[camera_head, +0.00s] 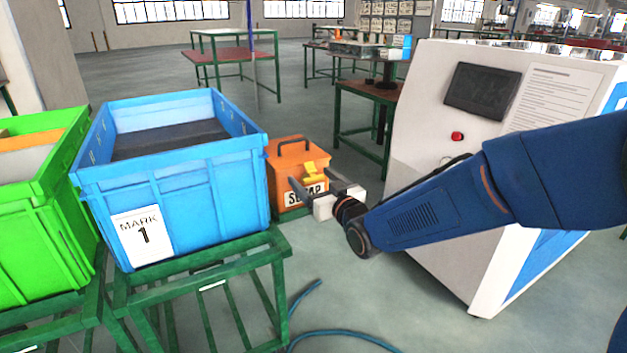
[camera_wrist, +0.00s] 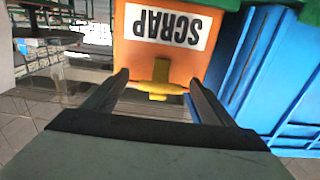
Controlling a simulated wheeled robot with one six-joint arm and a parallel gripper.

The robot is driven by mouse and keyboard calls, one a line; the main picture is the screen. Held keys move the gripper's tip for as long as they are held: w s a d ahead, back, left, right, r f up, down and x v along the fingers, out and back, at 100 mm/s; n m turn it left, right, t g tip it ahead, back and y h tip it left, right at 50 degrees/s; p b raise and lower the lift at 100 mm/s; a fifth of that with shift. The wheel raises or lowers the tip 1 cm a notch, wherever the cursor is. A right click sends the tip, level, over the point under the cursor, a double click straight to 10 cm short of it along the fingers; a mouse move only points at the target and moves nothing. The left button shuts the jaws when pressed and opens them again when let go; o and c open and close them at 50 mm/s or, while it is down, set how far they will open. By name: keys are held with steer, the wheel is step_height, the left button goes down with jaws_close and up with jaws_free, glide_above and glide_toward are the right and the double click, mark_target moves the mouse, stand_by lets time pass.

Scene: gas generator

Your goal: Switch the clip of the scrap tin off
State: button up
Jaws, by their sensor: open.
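The scrap tin (camera_head: 283,163) is an orange box with a dark top handle and a white SCRAP label on its front. It stands just right of the blue crate. Its yellow clip (camera_head: 316,171) is on the front, above the label. In the wrist view the tin (camera_wrist: 138,53) appears upside down, with the yellow clip (camera_wrist: 159,76) in the middle. My gripper (camera_head: 309,183) is open in front of the tin. In the wrist view its two fingers (camera_wrist: 158,82) lie left and right of the clip, with a gap on each side. Contact with the clip cannot be told.
The blue crate (camera_head: 200,174) marked 1 sits on a green metal stand (camera_head: 200,272), close to the tin's left. A green crate (camera_head: 35,225) is further left. A white machine (camera_head: 425,130) with a red button stands at right. A blue hose (camera_head: 340,332) lies on the floor.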

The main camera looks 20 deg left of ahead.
steer(key=c, duration=1.1)
steer(key=shift+f, duration=0.1)
steer(key=shift+f+t+y, duration=0.45)
steer(key=shift+t+y, duration=0.35)
steer(key=shift+y, duration=0.1)
steer(key=shift+s+d+f+t+y, duration=0.1)
steer(key=shift+f+t+y, duration=0.15)
steer(key=shift+t+y, duration=0.2)
